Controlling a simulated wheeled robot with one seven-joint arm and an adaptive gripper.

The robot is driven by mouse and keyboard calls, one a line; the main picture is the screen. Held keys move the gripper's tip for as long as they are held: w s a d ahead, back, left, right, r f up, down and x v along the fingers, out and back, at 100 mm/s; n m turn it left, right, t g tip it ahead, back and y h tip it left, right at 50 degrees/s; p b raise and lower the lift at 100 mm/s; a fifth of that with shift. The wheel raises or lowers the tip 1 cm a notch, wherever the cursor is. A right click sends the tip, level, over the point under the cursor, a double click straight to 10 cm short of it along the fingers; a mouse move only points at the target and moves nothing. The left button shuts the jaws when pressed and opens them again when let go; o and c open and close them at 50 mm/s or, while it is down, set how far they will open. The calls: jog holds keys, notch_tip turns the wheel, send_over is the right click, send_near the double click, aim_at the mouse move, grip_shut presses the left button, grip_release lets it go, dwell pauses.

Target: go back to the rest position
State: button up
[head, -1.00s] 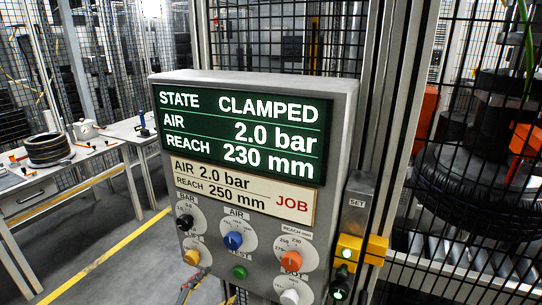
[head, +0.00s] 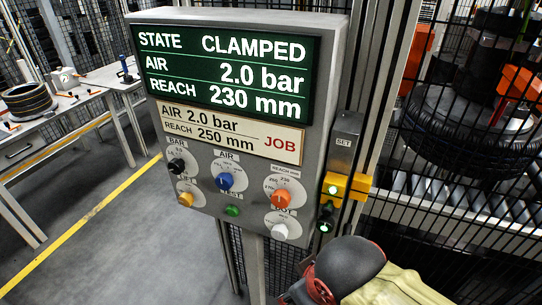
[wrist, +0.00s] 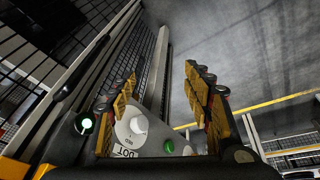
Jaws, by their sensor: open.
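The control panel (head: 330,75) stands in front of me. Its green screen (head: 228,72) reads STATE CLAMPED, AIR 2.0 bar, REACH 230 mm. Below are a black knob (head: 177,166), a blue knob (head: 225,180), an orange knob (head: 281,199), a yellow knob (head: 185,200), a green button (head: 232,211) and a white knob (head: 280,231). In the wrist view my gripper (wrist: 158,95) is open and empty, its fingers wide apart. The white knob (wrist: 138,125) and green button (wrist: 168,146) show between and beyond them. In the head view my arm enters at the bottom right; its fingertips are not clear there.
A label (head: 232,130) reads AIR 2.0 bar, REACH 250 mm, JOB. A yellow block (head: 346,187) with green lights sits on the post right of the panel. Mesh fencing and a tyre (head: 470,125) are behind it. A workbench (head: 80,105) stands left; the floor between is clear.

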jog(key=d+r+m+t, duration=0.1)
jog(key=d+r+m, duration=0.1)
jog(key=d, duration=0.4)
jog(key=d+r+m+h+p, duration=0.1)
jog(key=d+r+m, duration=0.2)
jog(key=d, duration=0.3)
jog(key=shift+w+d+m+t, duration=0.15)
jog(key=shift+w+m+t, duration=0.3)
jog(key=shift+m, duration=0.45)
